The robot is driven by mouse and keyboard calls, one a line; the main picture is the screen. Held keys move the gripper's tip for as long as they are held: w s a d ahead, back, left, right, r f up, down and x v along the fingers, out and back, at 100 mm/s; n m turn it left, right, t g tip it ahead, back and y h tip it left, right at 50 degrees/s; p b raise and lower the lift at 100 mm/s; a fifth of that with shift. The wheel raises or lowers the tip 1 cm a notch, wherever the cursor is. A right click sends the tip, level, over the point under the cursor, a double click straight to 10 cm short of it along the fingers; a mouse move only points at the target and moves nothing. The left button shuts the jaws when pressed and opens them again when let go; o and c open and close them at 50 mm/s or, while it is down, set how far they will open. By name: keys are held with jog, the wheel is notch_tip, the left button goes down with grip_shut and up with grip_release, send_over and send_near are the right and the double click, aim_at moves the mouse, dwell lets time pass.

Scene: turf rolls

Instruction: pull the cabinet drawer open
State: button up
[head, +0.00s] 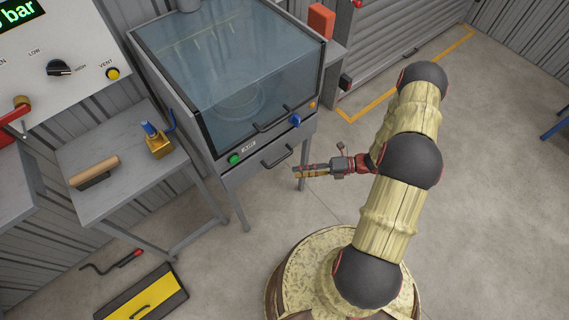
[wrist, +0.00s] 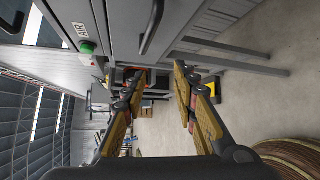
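The cabinet (head: 211,140) is a grey glass-topped case on legs. Its drawer (head: 246,172) is in the front below the panel with the buttons and looks shut. The dark bar-shaped drawer handle (head: 277,157) sticks out from it; in the wrist view the handle (wrist: 152,28) is at the top centre, beyond and above the fingertips. My gripper (head: 297,171) is just right of and slightly below the handle in the head view, apart from it. In the wrist view my gripper (wrist: 161,72) has its two tan-padded fingers spread with nothing between them.
Another bar handle (head: 272,119) is on the glass hood above. A green button (head: 234,159) and a blue knob (head: 295,120) flank the panel. A side table (head: 125,190) with a brass block (head: 158,147) stands left. A yellow-black case (head: 143,296) lies on the floor.

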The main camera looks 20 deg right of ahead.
aim_at(282, 158)
jog(key=w+a+m, duration=0.1)
jog(key=w, duration=0.1)
jog(key=w+a+m+t+b, duration=0.1)
jog(key=w+a+m, duration=0.1)
jog(key=w+a+r+m, duration=0.1)
jog(key=w+a+m, duration=0.1)
jog(key=shift+w+a+t+b, duration=0.15)
jog(key=shift+w+t+b, duration=0.2)
jog(key=shift+t+b, duration=0.05)
jog(key=shift+c, duration=0.5)
grip_shut()
dwell(0.6)
